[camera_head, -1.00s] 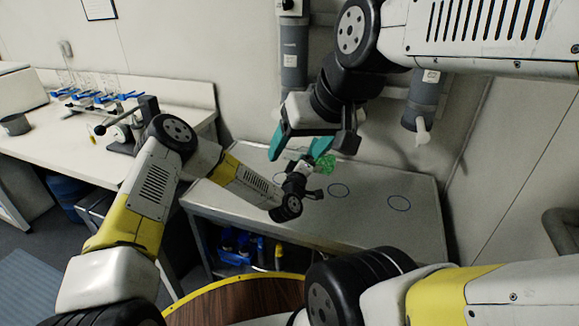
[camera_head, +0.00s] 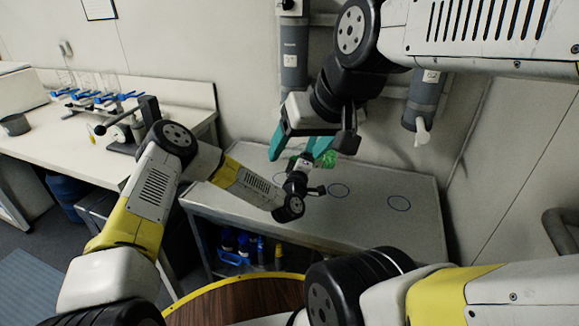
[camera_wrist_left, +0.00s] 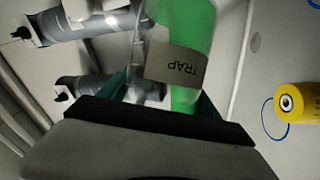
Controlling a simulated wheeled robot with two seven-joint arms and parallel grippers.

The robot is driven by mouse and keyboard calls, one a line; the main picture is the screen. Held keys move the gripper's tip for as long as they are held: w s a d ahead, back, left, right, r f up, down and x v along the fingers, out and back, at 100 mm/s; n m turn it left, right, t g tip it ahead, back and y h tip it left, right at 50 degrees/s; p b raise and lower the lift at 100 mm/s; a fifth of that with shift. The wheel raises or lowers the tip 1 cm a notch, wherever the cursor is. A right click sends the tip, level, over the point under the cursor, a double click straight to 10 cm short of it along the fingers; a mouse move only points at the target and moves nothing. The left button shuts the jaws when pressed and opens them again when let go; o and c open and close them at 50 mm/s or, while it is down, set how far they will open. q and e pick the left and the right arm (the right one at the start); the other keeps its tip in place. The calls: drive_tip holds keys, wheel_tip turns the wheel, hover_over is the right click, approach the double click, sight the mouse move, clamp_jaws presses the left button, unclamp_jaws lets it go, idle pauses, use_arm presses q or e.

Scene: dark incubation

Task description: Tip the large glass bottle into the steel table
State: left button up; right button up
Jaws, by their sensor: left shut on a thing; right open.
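The large glass bottle (camera_wrist_left: 190,50), with bright green liquid and a label reading TRAP, is between the teal fingers of my left gripper (camera_wrist_left: 163,92). The liquid lies along one side, so the bottle is tilted. In the head view only green patches of the bottle (camera_head: 302,161) show, partly hidden by the grippers. My left gripper is shut on it, above the back of the steel table (camera_head: 365,218). My right gripper (camera_head: 300,147) is open and empty, its teal fingers in front of and above the bottle in the picture.
Blue circles mark the tabletop; its right half is clear. A yellow object (camera_wrist_left: 298,103) stands by a circle in the left wrist view. Grey cylinders (camera_head: 425,95) hang on the wall behind. A white bench (camera_head: 60,145) stands left.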

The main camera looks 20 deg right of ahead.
use_arm(q)
drive_tip(key=shift+r, duration=0.2)
idle(0.3)
drive_tip(key=shift+r+n+t, duration=0.6)
drive_tip(key=shift+r+n, duration=0.05)
drive_tip(key=shift+n, duration=0.45)
drive_tip(key=shift+a, duration=0.1)
drive_tip(key=shift+a+r+n+t+y, duration=0.2)
drive_tip(key=shift+r+n+t+y, duration=0.4)
drive_tip(key=shift+n, duration=0.6)
drive_tip(key=shift+r, duration=0.1)
drive_tip(key=shift+a+r+n+t, duration=0.3)
drive_tip(key=shift+r+n+t, duration=0.3)
drive_tip(key=shift+n, duration=0.7)
drive_tip(key=shift+r+y, duration=0.1)
drive_tip(key=shift+y, duration=0.3)
drive_tip(key=shift+w+a+r+n+t+y, duration=0.1)
drive_tip(key=shift+a+r+n+t+y, duration=0.15)
drive_tip(key=shift+n, duration=0.4)
drive_tip(key=shift+a+r+n+t+y, duration=0.2)
drive_tip(key=shift+r+n+y, duration=0.1)
drive_tip(key=shift+n, duration=0.35)
